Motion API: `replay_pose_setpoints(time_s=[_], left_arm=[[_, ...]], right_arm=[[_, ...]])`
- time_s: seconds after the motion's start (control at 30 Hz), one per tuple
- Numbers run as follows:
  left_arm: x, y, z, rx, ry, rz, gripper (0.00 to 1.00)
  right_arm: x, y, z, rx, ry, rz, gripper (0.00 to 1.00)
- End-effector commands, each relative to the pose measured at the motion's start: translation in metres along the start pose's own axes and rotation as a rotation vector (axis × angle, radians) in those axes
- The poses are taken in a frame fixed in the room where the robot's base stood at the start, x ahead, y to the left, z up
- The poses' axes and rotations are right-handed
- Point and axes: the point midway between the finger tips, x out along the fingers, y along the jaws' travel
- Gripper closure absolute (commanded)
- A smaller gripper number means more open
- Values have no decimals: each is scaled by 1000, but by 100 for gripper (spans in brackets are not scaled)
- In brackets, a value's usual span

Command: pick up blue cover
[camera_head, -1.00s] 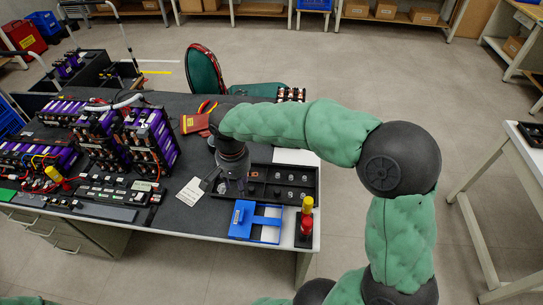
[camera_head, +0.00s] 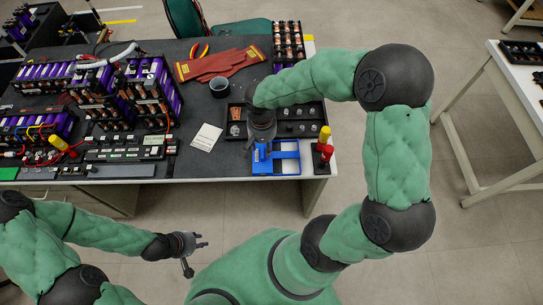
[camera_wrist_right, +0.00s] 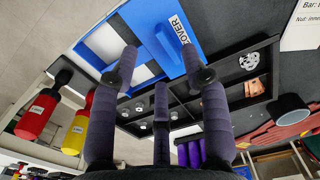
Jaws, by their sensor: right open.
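The blue cover (camera_head: 262,165) lies at the near edge of the dark table, a flat blue piece with pale openings. In the right wrist view the blue cover (camera_wrist_right: 153,14) is at the top, with a raised blue bar and a COVER label. My right gripper (camera_head: 262,145) is above its far left part and partly hides it. In the wrist view the right gripper (camera_wrist_right: 160,62) has its three fingers spread, with nothing between them. My left gripper (camera_head: 196,246) is in front of the table, away from the cover, fingers apart and empty.
A black compartment tray (camera_head: 312,126) with small parts lies just behind the cover. A white label card (camera_head: 207,137) lies to the left, with battery modules (camera_head: 125,95) further left. Red gloves (camera_head: 220,64) lie behind.

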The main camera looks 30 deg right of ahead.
Motion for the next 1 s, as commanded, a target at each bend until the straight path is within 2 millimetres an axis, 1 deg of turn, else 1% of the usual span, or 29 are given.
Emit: replay_pose_setpoints(time_s=[0.03, 0.17, 0.23, 0.4, 0.5, 0.57, 0.77, 0.87, 0.9, 0.93, 1.0], left_arm=[[2, -1, 0, 0, 0, 0, 71], [5, -2, 0, 0, 1, 0, 71], [8, -3, -1, 0, 1, 0, 71], [20, -7, -1, 0, 1, 0, 71], [24, -8, -1, 0, 1, 0, 71], [25, -9, -1, 0, 1, 0, 71], [23, -8, -1, 0, 1, 0, 71], [23, -8, -1, 0, 1, 0, 71], [23, -8, -1, 0, 1, 0, 71], [23, -8, -1, 0, 1, 0, 71], [23, -8, -1, 0, 1, 0, 71]], right_arm=[[5, 0, 0, 0, 0, 0, 54], [11, 0, -1, 1, 1, -1, 54], [18, 0, -2, 1, 0, -1, 54], [44, -1, -4, 1, -1, 0, 54], [54, 0, -4, 2, -1, 0, 54], [57, -1, -4, 2, 1, -1, 54], [56, -1, -4, 2, 2, -2, 54], [56, -1, -4, 2, 2, -2, 79], [56, -1, -4, 2, 2, -2, 90], [56, -1, -4, 2, 2, -1, 99], [56, -1, -4, 1, 1, -1, 100]])
